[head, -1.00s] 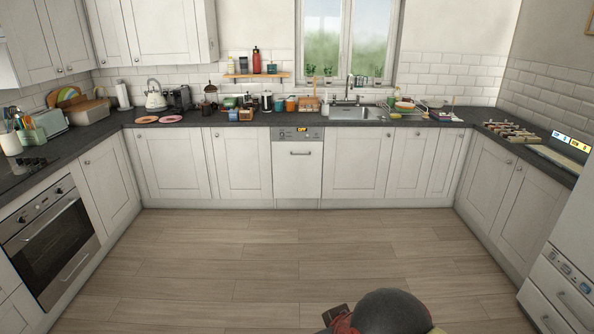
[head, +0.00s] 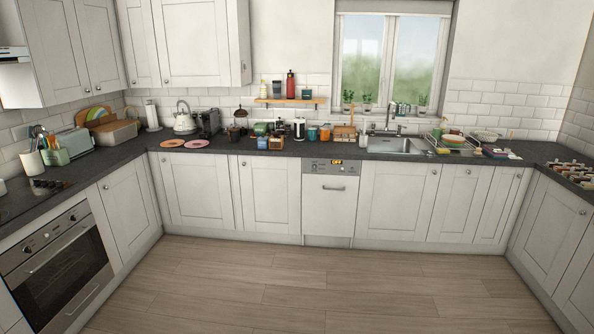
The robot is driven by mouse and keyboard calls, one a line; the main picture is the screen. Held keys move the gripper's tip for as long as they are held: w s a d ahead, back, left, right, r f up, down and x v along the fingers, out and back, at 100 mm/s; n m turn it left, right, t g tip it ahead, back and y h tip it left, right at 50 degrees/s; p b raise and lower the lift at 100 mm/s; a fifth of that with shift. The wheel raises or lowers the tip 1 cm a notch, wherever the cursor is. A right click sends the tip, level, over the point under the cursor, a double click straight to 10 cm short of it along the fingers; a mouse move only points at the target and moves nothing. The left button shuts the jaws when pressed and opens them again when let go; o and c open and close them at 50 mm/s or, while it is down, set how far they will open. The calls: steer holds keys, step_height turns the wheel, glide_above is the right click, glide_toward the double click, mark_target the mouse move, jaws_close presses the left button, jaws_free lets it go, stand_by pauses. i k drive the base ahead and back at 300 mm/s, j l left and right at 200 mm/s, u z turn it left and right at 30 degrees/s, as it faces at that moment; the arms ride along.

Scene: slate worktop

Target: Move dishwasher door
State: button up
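The dishwasher door (head: 329,208) is a white upright panel, shut, set among the white base cabinets on the far wall. It has a grey control strip with a lit orange display (head: 336,167) along its top. A short bar handle (head: 334,188) sits on the upper part of the panel. The floor in front of the door is clear. My gripper does not show in the head view now.
A dark worktop (head: 540,152) runs around three sides, with a sink (head: 397,145) right of the dishwasher and an oven (head: 60,262) at the left. The wooden floor (head: 300,295) between the cabinets is open.

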mark_target(329, 193)
steer(key=i+l+z, duration=0.1)
steer(key=i+z, duration=0.35)
steer(key=i, duration=1.6)
steer(key=i+l+u, duration=0.2)
steer(key=i+u, duration=0.2)
steer(key=i, duration=0.45)
steer(key=i+l+u, duration=0.4)
steer(key=i, duration=0.4)
steer(key=i+l+u, duration=0.4)
steer(key=i+l, duration=0.35)
steer(key=l, duration=0.1)
